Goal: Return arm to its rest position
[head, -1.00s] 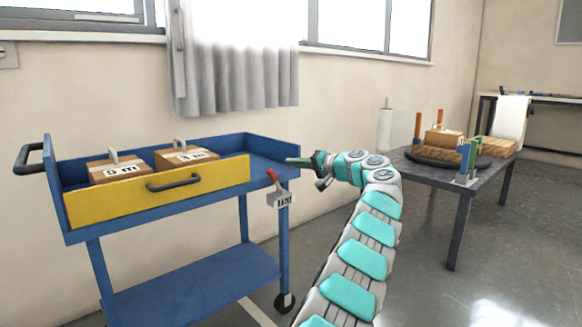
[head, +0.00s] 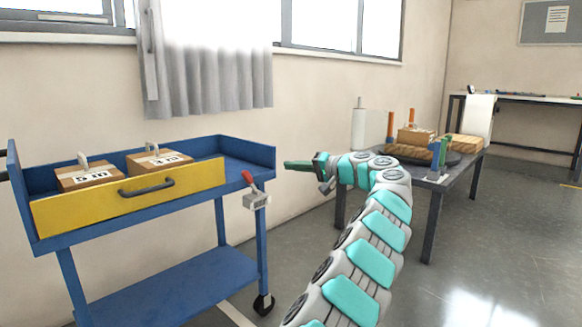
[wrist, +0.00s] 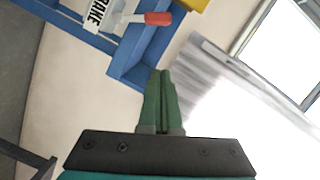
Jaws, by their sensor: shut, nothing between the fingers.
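My gripper (head: 287,165) is at the end of my teal and grey arm, stretched out to the left in the head view. Its green fingers point at the right end of the blue cart (head: 190,281) and stand apart from it. In the wrist view the two fingers (wrist: 161,78) lie together, shut, with nothing held between them. Beyond them are the cart's corner, a red lever (wrist: 158,18) and a white sign reading BRAKE (wrist: 97,15).
A dark table (head: 432,205) with a round turntable and wooden blocks stands behind my arm at right. The floor (head: 520,240) at right is clear.

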